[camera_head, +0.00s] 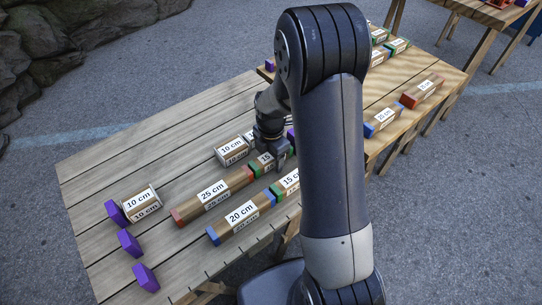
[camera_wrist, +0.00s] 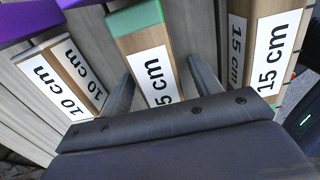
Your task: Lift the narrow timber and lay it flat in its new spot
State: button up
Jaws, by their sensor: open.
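A narrow wooden timber with green ends and a "15 cm" label (camera_wrist: 150,62) lies between the two fingers of my gripper (camera_wrist: 161,84) in the wrist view. My gripper is open, with one finger on each side of this timber; I cannot tell whether either finger touches it. In the head view my gripper (camera_head: 270,148) points down over the same timber (camera_head: 265,162), partly hiding it. The timber lies flat on the slatted table, in line with a red-ended "25 cm" timber (camera_head: 212,194).
A second "15 cm" timber (camera_wrist: 266,50) lies close on the right in the wrist view, a "10 cm" timber (camera_wrist: 62,80) on the left. A blue-ended "20 cm" timber (camera_head: 240,216) and several purple blocks (camera_head: 129,242) are on the table (camera_head: 120,160). Its far left is clear.

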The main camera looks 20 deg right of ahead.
jog(key=shift+r, duration=0.1)
notch_tip(320, 180, up, 11)
jog(key=shift+f+p, duration=0.15)
jog(key=shift+p, duration=0.85)
